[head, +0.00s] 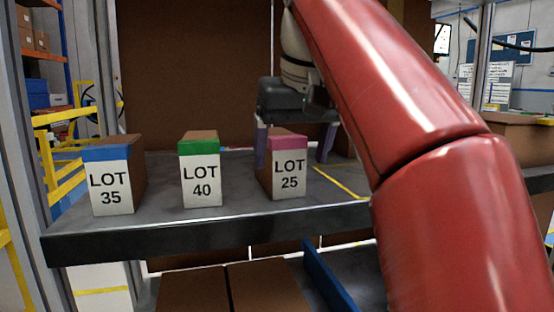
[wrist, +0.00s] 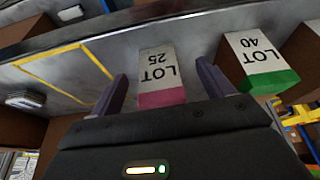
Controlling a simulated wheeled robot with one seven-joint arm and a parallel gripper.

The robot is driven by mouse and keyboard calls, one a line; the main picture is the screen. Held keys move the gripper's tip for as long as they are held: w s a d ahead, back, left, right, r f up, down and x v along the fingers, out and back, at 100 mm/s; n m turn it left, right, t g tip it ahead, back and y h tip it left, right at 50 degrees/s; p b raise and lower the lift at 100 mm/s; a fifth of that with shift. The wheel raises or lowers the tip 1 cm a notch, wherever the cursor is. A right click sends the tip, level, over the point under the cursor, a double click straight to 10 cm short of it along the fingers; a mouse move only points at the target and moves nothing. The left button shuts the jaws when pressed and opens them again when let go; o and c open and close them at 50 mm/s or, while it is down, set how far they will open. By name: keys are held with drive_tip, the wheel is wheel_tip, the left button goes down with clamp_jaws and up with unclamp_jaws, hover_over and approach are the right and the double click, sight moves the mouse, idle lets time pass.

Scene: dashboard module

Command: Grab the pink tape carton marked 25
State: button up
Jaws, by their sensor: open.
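The carton with pink tape marked LOT 25 (head: 288,181) stands upright on the grey shelf (head: 235,210), rightmost of the three labelled cartons in the head view. My gripper (head: 293,147) is open above and around it, one finger on each side of the carton in that view. In the wrist view the pink-taped carton (wrist: 160,78) lies between the two finger tips (wrist: 160,80), upside down in the picture. A gap shows beside the right finger; contact cannot be told.
The green-taped LOT 40 carton (head: 200,172) stands left of the pink one, close to a finger in the wrist view. The blue-taped LOT 35 carton (head: 113,178) stands farther left. A yellow line (head: 340,183) marks bare shelf to the right. A brown panel (head: 190,70) rises behind.

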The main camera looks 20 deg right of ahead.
sight(290, 176)
drive_tip(key=b+x, duration=0.1)
drive_tip(key=x, duration=0.1)
drive_tip(key=b+x, duration=0.1)
drive_tip(key=x, duration=0.2)
drive_tip(key=shift+w+d+f, duration=0.15)
drive_tip(key=shift+w+d, duration=0.1)
drive_tip(key=c, duration=1.4)
